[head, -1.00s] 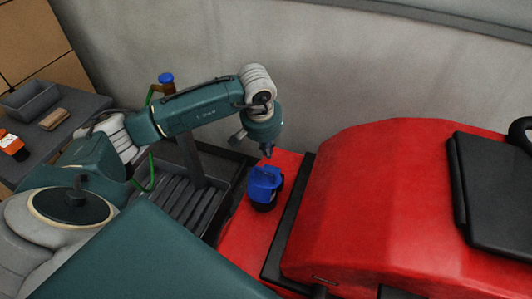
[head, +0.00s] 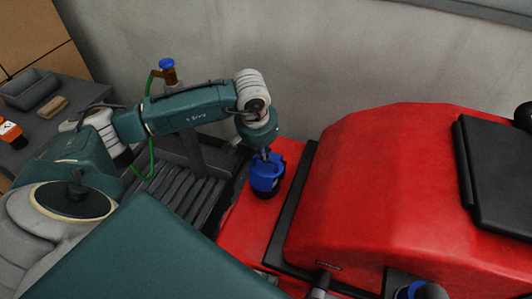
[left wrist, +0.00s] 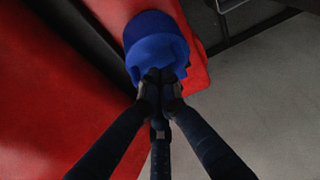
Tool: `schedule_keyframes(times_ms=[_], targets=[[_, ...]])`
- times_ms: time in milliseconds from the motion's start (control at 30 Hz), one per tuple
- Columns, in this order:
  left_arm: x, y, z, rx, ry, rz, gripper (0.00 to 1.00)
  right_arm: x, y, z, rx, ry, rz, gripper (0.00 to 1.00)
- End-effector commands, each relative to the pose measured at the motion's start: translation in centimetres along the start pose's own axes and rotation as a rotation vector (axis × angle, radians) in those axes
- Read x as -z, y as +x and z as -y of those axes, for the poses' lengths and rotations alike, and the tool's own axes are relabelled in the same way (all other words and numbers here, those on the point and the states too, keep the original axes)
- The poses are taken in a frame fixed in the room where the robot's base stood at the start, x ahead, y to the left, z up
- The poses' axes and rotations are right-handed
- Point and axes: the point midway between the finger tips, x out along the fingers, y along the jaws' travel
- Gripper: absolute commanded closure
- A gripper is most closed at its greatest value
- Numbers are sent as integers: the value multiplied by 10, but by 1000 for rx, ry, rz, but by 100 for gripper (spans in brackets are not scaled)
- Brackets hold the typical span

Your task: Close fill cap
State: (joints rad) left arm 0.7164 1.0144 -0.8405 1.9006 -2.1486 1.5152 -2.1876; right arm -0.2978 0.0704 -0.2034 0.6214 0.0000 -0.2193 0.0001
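The blue fill cap (head: 268,180) sits on a dark neck on the red deck of the scrubber tank, left of the large red hood. Its lid looks tilted up; the exact angle is hard to tell. My left gripper (head: 265,156) reaches down to its top from above. In the left wrist view the cap (left wrist: 152,38) is at the top, and the dark fingers of my left gripper (left wrist: 160,82) come together at its near edge. The fingertips appear shut, touching or nearly touching the cap; nothing is clearly held between them.
The red hood (head: 375,190) with a black pad (head: 500,175) fills the right side. A dark side table (head: 60,112) with a grey tray (head: 28,88) stands at left. A blue-topped post (head: 167,70) stands behind my arm. A pale wall closes the back.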

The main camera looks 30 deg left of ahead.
Motion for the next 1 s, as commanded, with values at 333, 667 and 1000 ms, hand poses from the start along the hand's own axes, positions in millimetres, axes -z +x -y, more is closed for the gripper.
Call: schedule_keyframes(times_ms=[333,667,1000], targets=[[-12,11,0,0,0,-1,100,-10,29,-10,-11,-2,10,22],[-11,9,0,0,0,0,100,-8,28,-12,-13,0,7,22],[-7,-37,3,2,-10,-4,100,-7,16,-11,-12,0,6,22]])
